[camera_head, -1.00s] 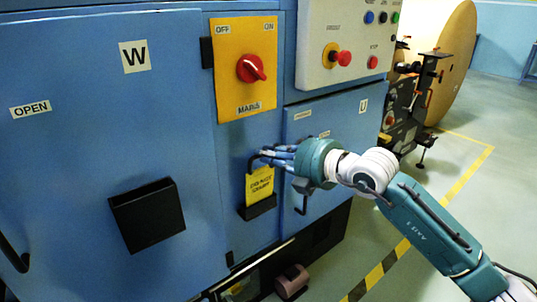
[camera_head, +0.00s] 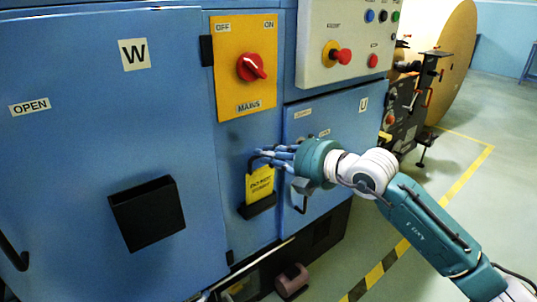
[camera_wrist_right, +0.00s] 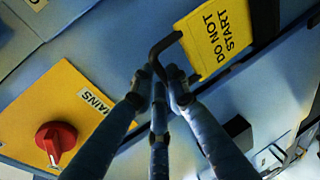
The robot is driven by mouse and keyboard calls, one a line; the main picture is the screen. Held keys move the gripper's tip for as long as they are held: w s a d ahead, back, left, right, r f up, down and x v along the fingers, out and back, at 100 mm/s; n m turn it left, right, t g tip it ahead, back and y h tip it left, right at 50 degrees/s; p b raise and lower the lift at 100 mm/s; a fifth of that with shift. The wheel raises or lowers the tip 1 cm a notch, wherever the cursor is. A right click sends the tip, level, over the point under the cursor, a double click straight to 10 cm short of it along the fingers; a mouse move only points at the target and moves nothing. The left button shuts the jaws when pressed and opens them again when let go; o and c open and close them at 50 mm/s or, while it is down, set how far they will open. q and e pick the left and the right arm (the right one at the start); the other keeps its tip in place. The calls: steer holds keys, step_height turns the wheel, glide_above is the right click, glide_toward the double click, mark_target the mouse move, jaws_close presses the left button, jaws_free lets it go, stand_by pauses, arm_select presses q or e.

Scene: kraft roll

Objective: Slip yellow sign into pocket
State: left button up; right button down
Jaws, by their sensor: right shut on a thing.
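The yellow sign (camera_head: 260,184) reads "DO NOT START" in the right wrist view (camera_wrist_right: 215,38). It stands below the mains switch, with its lower edge at a small black holder (camera_head: 258,207); how deep it sits is hard to tell. A black bent handle (camera_wrist_right: 163,45) projects from the sign's top. My right gripper (camera_head: 260,158) is shut on this handle, with the fingertips (camera_wrist_right: 160,82) bunched around it. A larger black open-topped pocket (camera_head: 147,213) is on the door marked W, to the left, and looks empty. My left gripper is out of view.
The red mains knob (camera_head: 251,67) on its yellow plate (camera_head: 246,102) is just above my right gripper. A control box (camera_head: 345,40) with buttons is at upper right. A drawer-like panel (camera_head: 340,118) with a dark handle lies behind my right wrist.

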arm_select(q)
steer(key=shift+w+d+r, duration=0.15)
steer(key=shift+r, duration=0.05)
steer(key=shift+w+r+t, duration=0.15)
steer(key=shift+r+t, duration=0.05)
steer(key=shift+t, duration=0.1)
arm_select(e)
steer(key=shift+f, duration=0.15)
steer(key=c, duration=1.6)
jaws_free()
steer(key=v, duration=1.2)
